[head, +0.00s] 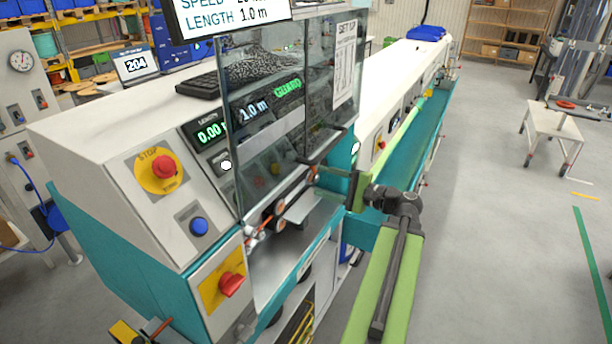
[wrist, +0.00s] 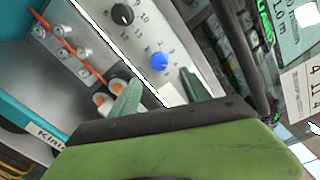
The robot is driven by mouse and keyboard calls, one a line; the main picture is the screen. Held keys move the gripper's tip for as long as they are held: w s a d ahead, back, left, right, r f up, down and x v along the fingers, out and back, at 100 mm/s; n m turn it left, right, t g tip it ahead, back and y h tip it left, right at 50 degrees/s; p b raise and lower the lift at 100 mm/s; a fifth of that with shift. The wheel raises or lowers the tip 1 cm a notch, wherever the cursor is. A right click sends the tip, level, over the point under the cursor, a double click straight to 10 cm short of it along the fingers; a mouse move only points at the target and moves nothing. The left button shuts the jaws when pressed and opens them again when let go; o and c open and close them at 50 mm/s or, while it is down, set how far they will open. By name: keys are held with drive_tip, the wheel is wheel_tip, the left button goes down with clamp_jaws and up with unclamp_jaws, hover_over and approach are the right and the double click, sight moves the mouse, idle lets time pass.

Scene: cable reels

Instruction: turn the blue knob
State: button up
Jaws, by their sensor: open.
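In the wrist view the blue knob (wrist: 159,62) is a small round dial on a light grey panel, with printed numbers around it. My gripper (wrist: 160,90) is open, its two green fingers pointing at the panel. The blue knob shows just beyond and between the fingertips, with nothing between the fingers. I cannot tell the exact distance, but no contact is visible. In the head view my green arm reaches to the machine's front opening, beside the clear guard. The numbered blue knob cannot be made out there.
A black numbered knob (wrist: 122,14) sits up and left of the blue one. An orange cable (wrist: 72,45) runs past metal rollers. In the head view the machine carries a red stop button (head: 163,167), a blue button (head: 199,227) and a red switch (head: 231,284).

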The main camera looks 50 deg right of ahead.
drive_tip(key=v, duration=0.8)
drive_tip(key=shift+w, duration=0.1)
